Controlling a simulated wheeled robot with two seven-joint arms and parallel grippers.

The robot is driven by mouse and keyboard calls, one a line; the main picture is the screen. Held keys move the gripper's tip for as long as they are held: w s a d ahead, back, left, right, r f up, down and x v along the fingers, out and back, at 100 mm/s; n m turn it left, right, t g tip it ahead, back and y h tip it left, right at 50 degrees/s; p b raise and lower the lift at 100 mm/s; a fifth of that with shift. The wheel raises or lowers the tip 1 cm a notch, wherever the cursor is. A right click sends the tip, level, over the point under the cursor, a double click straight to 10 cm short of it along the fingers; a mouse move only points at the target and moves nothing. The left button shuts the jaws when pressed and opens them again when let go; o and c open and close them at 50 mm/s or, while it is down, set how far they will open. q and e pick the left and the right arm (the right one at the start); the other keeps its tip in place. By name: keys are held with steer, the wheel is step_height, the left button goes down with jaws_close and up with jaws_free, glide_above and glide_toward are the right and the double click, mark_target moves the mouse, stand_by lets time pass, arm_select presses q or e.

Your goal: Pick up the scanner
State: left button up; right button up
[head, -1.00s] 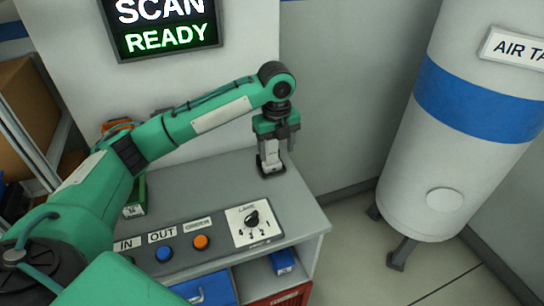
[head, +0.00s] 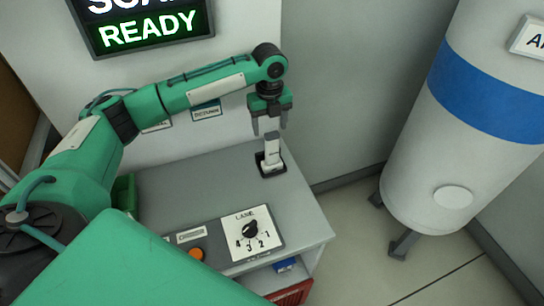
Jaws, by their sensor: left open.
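The scanner (head: 272,148) is a small white and grey upright device. It stands in a black holder (head: 271,170) near the back right of the grey counter. My left gripper (head: 269,131) is open and points down just above the scanner, with its fingers at about the height of the scanner's top. I cannot tell whether the fingers touch it. My right gripper is not in the head view.
The counter (head: 180,185) has a lane dial (head: 250,231) and an orange button (head: 196,254) at its front. A green box (head: 123,195) stands at its left. A screen (head: 148,28) reads READY on the wall. A white tank (head: 440,150) stands at the right.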

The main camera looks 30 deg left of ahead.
mark_target(271, 133)
arm_select(q)
steer(key=f, duration=0.1)
steer(key=f+p, duration=0.1)
steer(key=f, duration=0.1)
steer(key=shift+s+d+p, duration=0.25)
steer(key=shift+d+p, duration=0.05)
steer(key=shift+d, duration=0.1)
steer(key=shift+s+d+f+p, duration=0.1)
steer(key=shift+f+p, duration=0.15)
steer(key=shift+f, duration=0.35)
steer(key=shift+s+d+f+p, duration=0.1)
steer(key=shift+f+p, duration=0.1)
steer(key=shift+f, duration=1)
steer(key=c, duration=1.3)
jaws_close()
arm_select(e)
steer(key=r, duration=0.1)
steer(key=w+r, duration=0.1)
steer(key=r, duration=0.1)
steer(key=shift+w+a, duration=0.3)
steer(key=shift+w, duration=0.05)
arm_select(q)
steer(key=shift+w+r, duration=0.1)
steer(key=shift+r, duration=0.05)
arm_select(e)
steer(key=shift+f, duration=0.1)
